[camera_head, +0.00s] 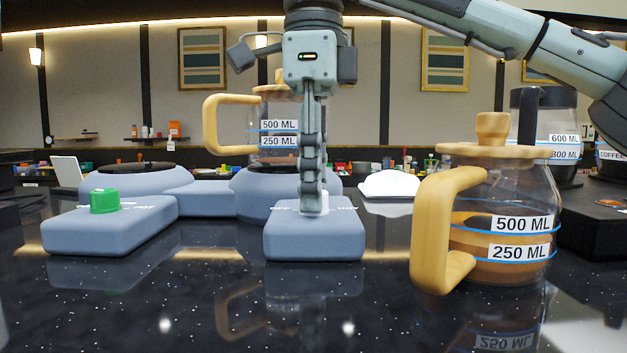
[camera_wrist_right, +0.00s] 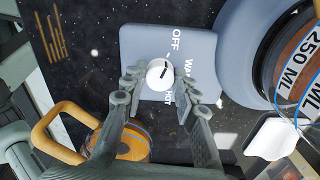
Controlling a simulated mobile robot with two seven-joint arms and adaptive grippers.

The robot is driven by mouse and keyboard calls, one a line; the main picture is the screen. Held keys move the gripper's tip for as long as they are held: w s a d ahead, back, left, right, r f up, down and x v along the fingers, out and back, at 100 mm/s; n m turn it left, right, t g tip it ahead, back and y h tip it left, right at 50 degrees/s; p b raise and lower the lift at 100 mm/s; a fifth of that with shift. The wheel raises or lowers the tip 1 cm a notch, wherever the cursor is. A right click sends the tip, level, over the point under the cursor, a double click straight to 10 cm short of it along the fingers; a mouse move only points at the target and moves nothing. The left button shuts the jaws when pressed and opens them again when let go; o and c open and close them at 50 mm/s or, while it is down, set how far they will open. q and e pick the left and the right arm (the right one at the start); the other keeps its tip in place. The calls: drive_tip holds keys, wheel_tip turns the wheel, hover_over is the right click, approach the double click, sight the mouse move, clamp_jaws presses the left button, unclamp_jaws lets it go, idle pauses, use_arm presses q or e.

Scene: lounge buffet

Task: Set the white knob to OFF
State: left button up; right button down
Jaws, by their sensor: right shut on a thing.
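The white knob (camera_wrist_right: 156,78) sits on a blue-grey control block (camera_wrist_right: 145,36) with OFF, a partly hidden middle label and HOT printed beside it. A short dark mark shows on the knob's top; I cannot tell exactly which label it points to. My right gripper (camera_wrist_right: 160,83) has its fingers on both sides of the knob and is shut on it. In the head view the right gripper (camera_head: 312,208) points straight down onto the block (camera_head: 315,245), and its fingers hide most of the knob. My left gripper is not in view.
A glass pot with brown liquid (camera_head: 500,240) stands close on the right, its handle (camera_head: 430,235) toward the block. Another pot (camera_head: 230,122) stands on the burner behind. A block with a green knob (camera_head: 104,201) is at left. The dark counter in front is clear.

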drive_tip(key=c, duration=1.2)
unclamp_jaws()
drive_tip(key=shift+r, duration=6)
